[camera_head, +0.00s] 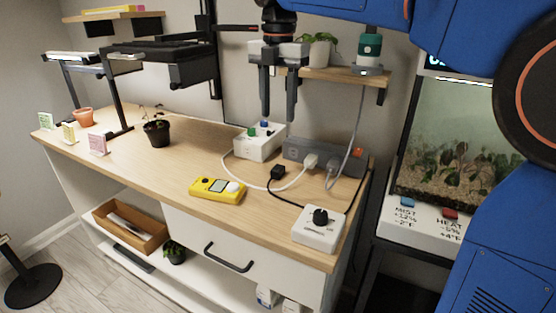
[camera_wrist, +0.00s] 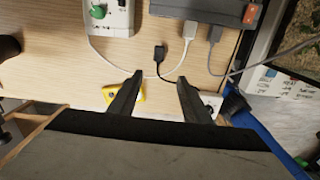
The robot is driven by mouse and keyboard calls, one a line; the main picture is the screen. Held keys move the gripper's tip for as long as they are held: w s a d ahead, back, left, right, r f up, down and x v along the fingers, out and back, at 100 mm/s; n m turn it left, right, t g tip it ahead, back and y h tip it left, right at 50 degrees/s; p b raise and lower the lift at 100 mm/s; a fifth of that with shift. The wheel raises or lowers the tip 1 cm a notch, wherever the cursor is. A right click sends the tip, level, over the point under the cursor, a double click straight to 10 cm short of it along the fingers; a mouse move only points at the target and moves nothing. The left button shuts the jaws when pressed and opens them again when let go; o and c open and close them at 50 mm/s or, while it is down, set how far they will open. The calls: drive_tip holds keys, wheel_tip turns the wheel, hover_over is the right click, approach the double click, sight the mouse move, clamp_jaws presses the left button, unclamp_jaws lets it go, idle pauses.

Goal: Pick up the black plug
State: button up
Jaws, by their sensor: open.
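The black plug (camera_head: 278,172) lies on the wooden bench top, in front of the grey power strip (camera_head: 322,154) and apart from it. Its black cord runs to the white box with a black dial (camera_head: 319,230). In the wrist view the black plug (camera_wrist: 159,51) lies beyond my fingertips, left of a white plug (camera_wrist: 189,28). My gripper (camera_head: 279,112) is open and empty, above the bench, pointing down. In the wrist view my gripper (camera_wrist: 159,79) shows its two fingers spread apart, with bare wood and part of the black cord visible between them.
A white plug (camera_head: 310,161) and a grey plug (camera_head: 330,170) are at the power strip. A white box with green and blue knobs (camera_head: 259,141) stands left of it. A yellow meter (camera_head: 217,190) lies in front. A wall shelf (camera_head: 335,77) holds a plant and a teal-topped device (camera_head: 370,45).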

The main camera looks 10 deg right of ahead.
drive_tip(key=w, duration=0.1)
hover_over(277, 168)
wheel_tip(277, 168, down, 12)
drive_tip(key=shift+w+a, duration=0.1)
drive_tip(key=shift+f, duration=2.6)
clamp_jaws()
